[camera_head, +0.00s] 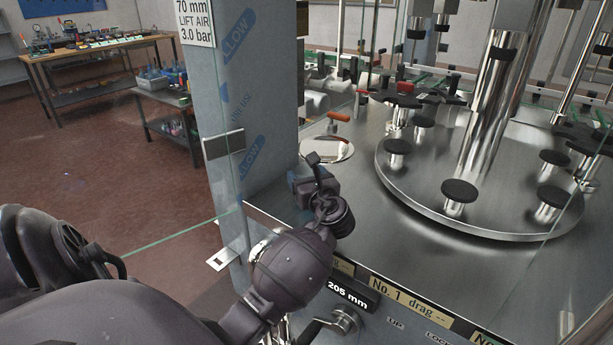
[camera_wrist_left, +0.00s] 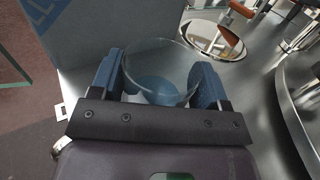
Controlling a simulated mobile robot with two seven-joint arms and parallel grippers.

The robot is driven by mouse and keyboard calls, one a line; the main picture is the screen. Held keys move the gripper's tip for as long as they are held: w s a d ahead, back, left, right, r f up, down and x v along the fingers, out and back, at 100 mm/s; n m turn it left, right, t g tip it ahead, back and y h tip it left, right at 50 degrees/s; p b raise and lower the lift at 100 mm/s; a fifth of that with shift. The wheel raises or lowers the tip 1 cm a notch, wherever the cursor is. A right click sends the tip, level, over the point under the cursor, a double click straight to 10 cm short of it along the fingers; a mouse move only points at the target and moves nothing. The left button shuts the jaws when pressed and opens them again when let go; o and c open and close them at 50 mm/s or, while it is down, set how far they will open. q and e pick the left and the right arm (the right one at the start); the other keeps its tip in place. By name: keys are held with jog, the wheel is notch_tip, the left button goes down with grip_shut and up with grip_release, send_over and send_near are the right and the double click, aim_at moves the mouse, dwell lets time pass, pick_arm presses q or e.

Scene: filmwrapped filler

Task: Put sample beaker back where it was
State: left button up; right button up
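The sample beaker (camera_wrist_left: 160,70) is a clear, wide-rimmed glass that looks bluish low down; it shows between the blue fingers in the left wrist view. My left gripper (camera_wrist_left: 158,82) has one finger against each side of it and looks shut on it. In the head view my left gripper (camera_head: 314,186) is over the near left corner of the steel machine deck, beside the grey post. The beaker cannot be made out there, behind the gripper. I cannot tell whether its base touches the deck. My right gripper is in neither view.
A shiny round plate (camera_head: 327,149) lies on the deck just beyond the gripper, with an orange-handled part (camera_head: 338,117) behind it. A large turntable (camera_head: 480,190) with black-capped posts stands to the right. The grey post (camera_head: 245,100) rises close on the left. Glass panels edge the machine.

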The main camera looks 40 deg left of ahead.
pick_arm(q)
jog(key=o, duration=0.4)
jog(key=shift+r, duration=0.2)
jog(key=v, duration=1.2)
